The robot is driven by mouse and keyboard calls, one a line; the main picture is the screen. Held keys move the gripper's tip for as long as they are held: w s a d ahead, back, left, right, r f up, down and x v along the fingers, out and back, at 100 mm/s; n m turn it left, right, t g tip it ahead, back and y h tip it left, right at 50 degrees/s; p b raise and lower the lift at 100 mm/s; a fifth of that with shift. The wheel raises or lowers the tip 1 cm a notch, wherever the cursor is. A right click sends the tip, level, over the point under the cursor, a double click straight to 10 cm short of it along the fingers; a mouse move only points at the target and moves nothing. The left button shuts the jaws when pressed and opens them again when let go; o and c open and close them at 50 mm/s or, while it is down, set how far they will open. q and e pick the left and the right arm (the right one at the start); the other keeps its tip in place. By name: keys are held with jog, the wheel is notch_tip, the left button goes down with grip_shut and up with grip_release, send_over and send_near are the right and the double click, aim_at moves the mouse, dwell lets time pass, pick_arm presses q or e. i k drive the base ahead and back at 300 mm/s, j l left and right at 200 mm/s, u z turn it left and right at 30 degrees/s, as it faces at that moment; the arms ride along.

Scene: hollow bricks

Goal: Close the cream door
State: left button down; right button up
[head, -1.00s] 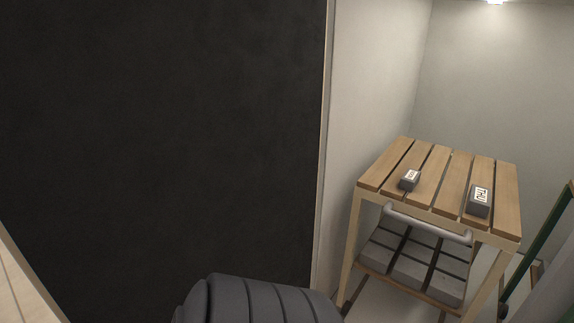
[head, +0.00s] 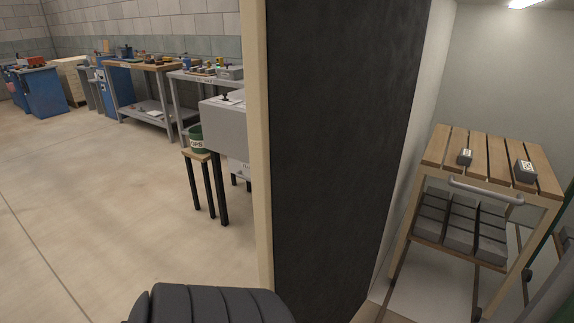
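A tall dark panel (head: 345,150) with a cream edge (head: 258,140) stands upright close in front of me in the head view. It may be the cream door seen from its dark side or edge-on; I cannot tell. No handle shows on it, and its top and bottom are cut off or hidden. Neither of my grippers is in view. A dark grey ribbed part at the bottom of the view appears to be mine.
Right of the panel, a slatted wooden cart (head: 490,160) with small grey blocks on top and a shelf of grey bricks stands in a small pale-walled space.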

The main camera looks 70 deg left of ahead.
aim_at(330, 85)
jog(key=k+j, duration=0.15)
jog(key=j, duration=0.2)
jog(key=k+j+u, duration=0.1)
jog(key=j, duration=0.25)
jog(key=k+j, duration=0.25)
jog(key=k+j+u, duration=0.1)
jog(key=j, duration=0.4)
jog(key=i+j, duration=0.1)
jog(key=j, duration=0.3)
jog(key=i+j+u, duration=0.1)
jog(key=j, duration=0.25)
jog(key=i+j, duration=0.15)
jog(key=j, duration=0.25)
